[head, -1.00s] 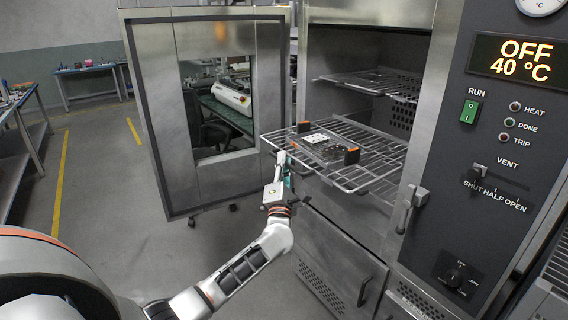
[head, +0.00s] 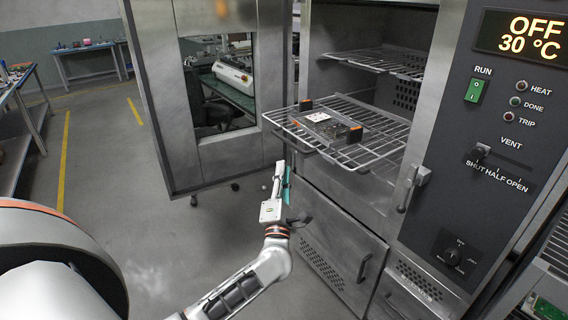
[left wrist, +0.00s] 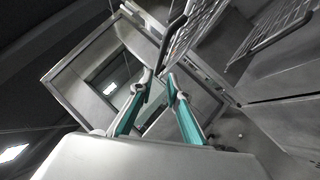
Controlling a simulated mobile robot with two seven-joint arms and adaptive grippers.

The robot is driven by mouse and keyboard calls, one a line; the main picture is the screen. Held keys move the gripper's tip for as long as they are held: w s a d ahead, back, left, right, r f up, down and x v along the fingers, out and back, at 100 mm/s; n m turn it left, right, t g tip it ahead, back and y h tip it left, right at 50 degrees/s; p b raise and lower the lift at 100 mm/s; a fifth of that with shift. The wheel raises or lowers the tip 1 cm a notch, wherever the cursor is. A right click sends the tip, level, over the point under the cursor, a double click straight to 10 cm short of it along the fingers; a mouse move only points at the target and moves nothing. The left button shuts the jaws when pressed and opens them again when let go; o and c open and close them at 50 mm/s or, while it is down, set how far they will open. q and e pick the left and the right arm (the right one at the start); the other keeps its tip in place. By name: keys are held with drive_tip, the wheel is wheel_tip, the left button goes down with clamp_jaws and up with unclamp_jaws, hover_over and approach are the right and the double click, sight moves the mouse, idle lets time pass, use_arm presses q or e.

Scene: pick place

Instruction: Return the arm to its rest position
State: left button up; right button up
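My left arm (head: 245,275) reaches in from the lower left in the head view. My left gripper (head: 284,182), white with teal finger pads, is in the air below and in front of the pulled-out wire shelf (head: 375,150), apart from it. In the left wrist view the two teal-padded fingers (left wrist: 159,80) stand apart with nothing between them. A flat tray with black and orange end blocks (head: 330,127) lies on the wire shelf, clear of the gripper. My right gripper is not in view.
The oven door (head: 220,165) stands open left of the gripper. The oven's control panel (head: 500,125) at right reads OFF, 30 °C. An upper wire rack (head: 375,62) is inside. Open floor (head: 120,230) lies left of the arm.

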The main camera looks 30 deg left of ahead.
use_arm(q)
drive_tip(key=shift+s+d, duration=0.1)
drive_tip(key=shift+d, duration=0.05)
idle(0.4)
drive_tip(key=s+d+f+m+g+h, duration=0.1)
drive_tip(key=s+d+f+m+h, duration=0.55)
drive_tip(key=d+f+m, duration=0.35)
drive_tip(key=s+d+f+m+h, duration=0.5)
drive_tip(key=d+m+h, duration=0.25)
drive_tip(key=m, duration=0.45)
drive_tip(key=s+d+f+m+g, duration=0.1)
drive_tip(key=s+f+m+g, duration=0.7)
drive_tip(key=s+f, duration=0.8)
drive_tip(key=s+m, duration=0.1)
drive_tip(key=m, duration=0.2)
drive_tip(key=shift+d+y, duration=0.25)
drive_tip(key=shift+y, duration=0.05)
